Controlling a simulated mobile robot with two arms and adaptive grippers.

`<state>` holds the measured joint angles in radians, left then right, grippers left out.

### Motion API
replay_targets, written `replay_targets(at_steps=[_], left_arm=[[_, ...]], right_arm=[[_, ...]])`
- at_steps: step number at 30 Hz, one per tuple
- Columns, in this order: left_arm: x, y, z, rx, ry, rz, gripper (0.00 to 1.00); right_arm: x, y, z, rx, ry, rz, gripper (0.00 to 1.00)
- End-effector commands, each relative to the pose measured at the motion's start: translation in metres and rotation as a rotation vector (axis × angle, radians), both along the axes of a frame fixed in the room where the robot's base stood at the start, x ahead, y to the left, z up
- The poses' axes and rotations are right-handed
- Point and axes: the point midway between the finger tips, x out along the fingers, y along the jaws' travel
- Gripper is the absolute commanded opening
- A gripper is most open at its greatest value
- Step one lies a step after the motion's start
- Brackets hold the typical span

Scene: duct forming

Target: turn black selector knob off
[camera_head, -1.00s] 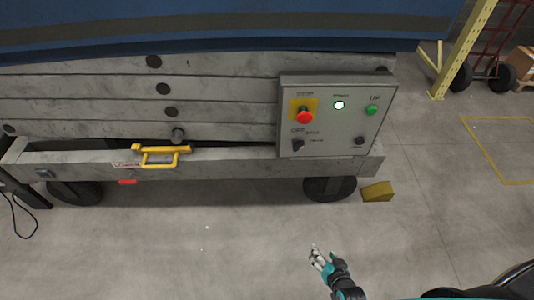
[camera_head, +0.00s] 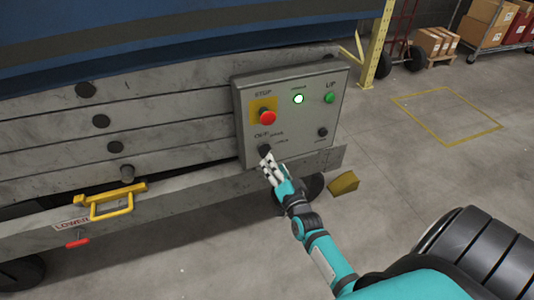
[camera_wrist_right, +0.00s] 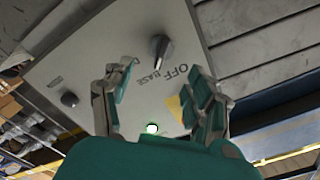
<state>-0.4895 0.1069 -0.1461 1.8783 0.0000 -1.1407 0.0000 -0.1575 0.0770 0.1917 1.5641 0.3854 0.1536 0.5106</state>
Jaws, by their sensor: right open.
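The black selector knob (camera_head: 264,149) is on the lower left of the grey control box (camera_head: 243,110), beside an OFF label. In the right wrist view the knob (camera_wrist_right: 160,46) shows beyond the fingers, with its pointer between the label words, not clearly on OFF. My right gripper (camera_head: 268,163) is just below and in front of the knob in the head view. In the wrist view the right gripper (camera_wrist_right: 158,105) is open and empty, its fingers apart on either side of the panel area near the knob. I cannot see contact. My left gripper is out of view.
The box also carries a red stop button (camera_head: 267,117), a lit green light (camera_head: 298,99), a green UP button (camera_head: 329,97) and a smaller black knob (camera_head: 322,132). A yellow handle (camera_head: 110,203) and red lever (camera_head: 77,242) are at left. A yellow wheel chock (camera_head: 343,183) lies on the floor.

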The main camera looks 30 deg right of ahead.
Motion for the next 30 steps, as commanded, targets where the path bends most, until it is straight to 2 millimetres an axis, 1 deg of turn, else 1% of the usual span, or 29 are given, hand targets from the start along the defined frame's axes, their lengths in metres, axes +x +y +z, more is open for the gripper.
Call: replay_targets(at_steps=[1, 3, 9, 12, 15, 23, 24, 25, 30], left_arm=[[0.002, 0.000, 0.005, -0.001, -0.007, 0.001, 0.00], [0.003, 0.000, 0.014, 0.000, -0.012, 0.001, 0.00], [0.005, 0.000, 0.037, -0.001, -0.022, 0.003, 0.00], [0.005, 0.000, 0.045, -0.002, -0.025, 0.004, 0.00], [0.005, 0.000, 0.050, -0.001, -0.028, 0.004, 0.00], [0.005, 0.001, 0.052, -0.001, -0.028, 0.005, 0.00], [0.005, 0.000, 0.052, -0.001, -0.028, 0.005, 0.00], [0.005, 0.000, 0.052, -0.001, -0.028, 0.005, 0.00], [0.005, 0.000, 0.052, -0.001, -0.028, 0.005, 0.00]], right_arm=[[0.012, -0.003, -0.001, -0.001, -0.003, 0.000, 0.57], [0.026, -0.007, -0.001, -0.002, -0.003, 0.000, 0.57], [0.058, -0.014, -0.001, -0.001, 0.000, 0.001, 0.57], [0.066, -0.016, -0.001, -0.001, 0.000, 0.000, 0.57], [0.071, -0.017, -0.001, -0.002, 0.002, 0.000, 0.57], [0.072, -0.018, 0.000, -0.002, 0.002, 0.000, 0.57], [0.072, -0.018, 0.000, -0.001, 0.002, 0.000, 0.56], [0.072, -0.018, 0.000, -0.002, 0.002, 0.000, 0.52], [0.072, -0.017, 0.000, -0.001, 0.002, 0.000, 0.30]])
